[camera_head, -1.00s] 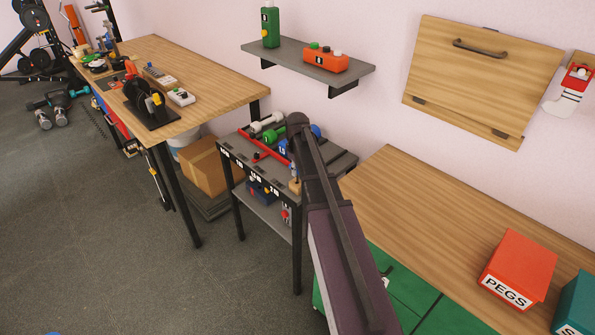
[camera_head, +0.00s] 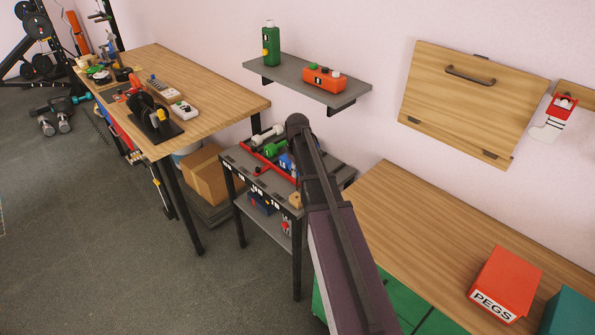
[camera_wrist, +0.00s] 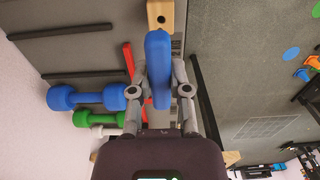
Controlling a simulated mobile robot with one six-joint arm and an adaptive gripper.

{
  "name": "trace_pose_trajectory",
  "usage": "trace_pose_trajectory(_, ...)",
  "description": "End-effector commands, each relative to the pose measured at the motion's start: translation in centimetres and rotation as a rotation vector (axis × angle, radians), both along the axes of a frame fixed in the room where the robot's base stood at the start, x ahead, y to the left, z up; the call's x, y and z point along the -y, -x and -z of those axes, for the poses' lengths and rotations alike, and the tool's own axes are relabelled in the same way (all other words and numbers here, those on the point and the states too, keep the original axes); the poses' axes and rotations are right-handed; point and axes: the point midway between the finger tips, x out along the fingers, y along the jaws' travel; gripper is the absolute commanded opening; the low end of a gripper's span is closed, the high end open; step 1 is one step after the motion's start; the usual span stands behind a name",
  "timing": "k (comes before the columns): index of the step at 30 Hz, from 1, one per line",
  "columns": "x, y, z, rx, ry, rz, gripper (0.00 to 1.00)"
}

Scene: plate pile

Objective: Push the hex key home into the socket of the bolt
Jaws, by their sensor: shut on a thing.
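My gripper (camera_wrist: 159,80) is shut on a blue thing, seemingly the handle of the hex key (camera_wrist: 158,60), in the wrist view. The handle stands between the two grey fingers, and its shaft and tip do not show. Just beyond it, at the top edge, is a pale wooden block (camera_wrist: 166,8) with a dark round spot that may be the bolt. I cannot tell whether the key is in the socket. In the head view the wooden block (camera_head: 295,201) shows at the front of the small grey rack, and my arm hides the gripper.
Blue (camera_wrist: 88,97) and green (camera_wrist: 99,119) dumbbells lie beside a red rail, left of the gripper in the wrist view. A wooden workbench (camera_head: 215,75) stands left of the rack, a wooden counter with a red PEGS box (camera_head: 506,280) right. A wall shelf (camera_head: 340,98) hangs above.

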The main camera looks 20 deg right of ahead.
Motion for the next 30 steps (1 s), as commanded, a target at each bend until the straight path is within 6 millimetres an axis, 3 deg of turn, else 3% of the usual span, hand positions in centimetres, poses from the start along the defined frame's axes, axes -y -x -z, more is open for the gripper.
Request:
trace_pose_trajectory(1, 0.0, 0.0, -1.0, 0.000, 0.000, 0.000, 0.00)
trace_pose_trajectory(9, 0.0, 0.0, -2.6, 0.000, 0.000, 0.000, 0.00)
trace_pose_trajectory(30, 0.0, 0.0, -3.0, 0.000, 0.000, -0.001, 0.00)
